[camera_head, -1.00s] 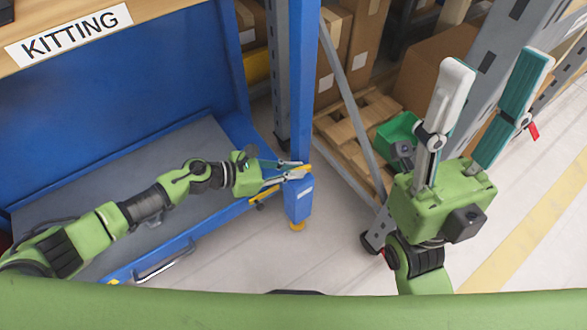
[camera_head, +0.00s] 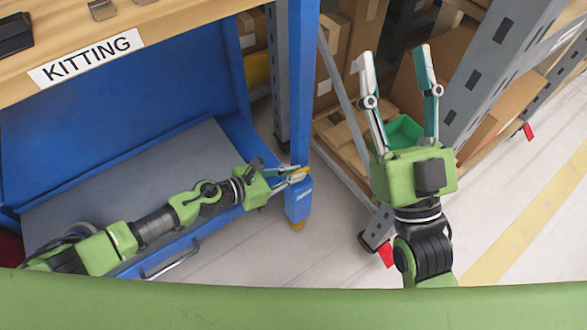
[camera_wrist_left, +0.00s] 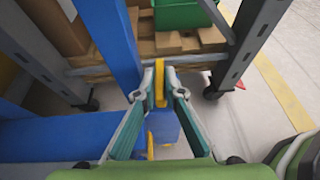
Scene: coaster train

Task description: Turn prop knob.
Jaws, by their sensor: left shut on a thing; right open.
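The yellow prop knob (camera_wrist_left: 159,84) is a narrow upright bar between the fingers in the left wrist view. In the head view only a bit of the knob (camera_head: 302,169) shows, at the top of a blue block (camera_head: 298,201) on the foot of the blue post (camera_head: 301,90). My left gripper (camera_head: 296,175) reaches in from the left and is shut on the knob; its fingers (camera_wrist_left: 160,90) lie on both sides of it. The fingers hide part of the knob. My right gripper (camera_head: 394,54) is open and empty, pointing up, well to the right.
A blue bench with a grey lower shelf (camera_head: 150,175) and a KITTING label (camera_head: 86,59) stands at left. A grey wheeled rack (camera_head: 490,75) with cartons, a wooden pallet and a green bin (camera_head: 404,134) stands behind my right gripper. Floor at the lower right is clear.

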